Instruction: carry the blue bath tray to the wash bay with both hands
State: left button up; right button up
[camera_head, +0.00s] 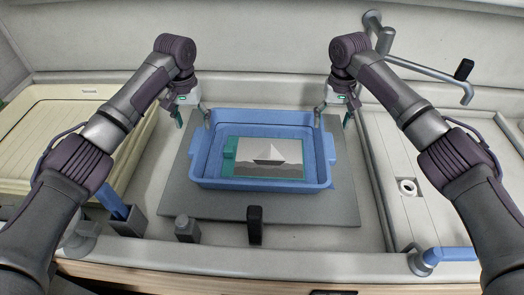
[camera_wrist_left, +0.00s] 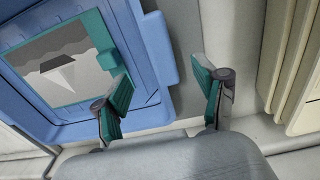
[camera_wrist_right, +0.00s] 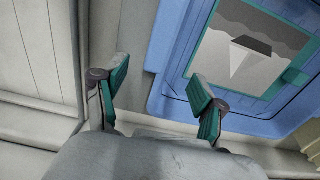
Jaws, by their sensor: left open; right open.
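The blue bath tray (camera_head: 262,185) sits flat on a grey mat in the middle of the bench, with a tab on each side. A grey sailboat print with a green border (camera_head: 266,157) lies in it. My left gripper (camera_head: 193,117) is open above the tray's far left corner; in the left wrist view (camera_wrist_left: 163,85) one finger is over the tray side, the other outside it. My right gripper (camera_head: 332,118) is open at the far right corner, likewise straddling the side in the right wrist view (camera_wrist_right: 160,80). Neither visibly grips the tray. I cannot tell for certain which area is the wash bay.
A cream ridged basin (camera_head: 75,130) stands at the left. A pale panel with a round drain-like hole (camera_head: 407,187) lies at the right. A grey pipe with a black handle (camera_head: 425,68) projects at the back right. A black post (camera_head: 255,225) stands before the mat (camera_head: 300,206).

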aim_at(198, 139)
pick_arm(q)
notch_tip(198, 139, down, 8)
jog(key=shift+r, duration=0.25)
pick_arm(e)
notch_tip(198, 139, down, 8)
jog(key=shift+r, duration=0.25)
pick_arm(q)
grip_shut()
pick_arm(e)
grip_shut()
pick_arm(q)
jog(key=shift+r, duration=0.15)
pick_arm(e)
jog(key=shift+r, duration=0.1)
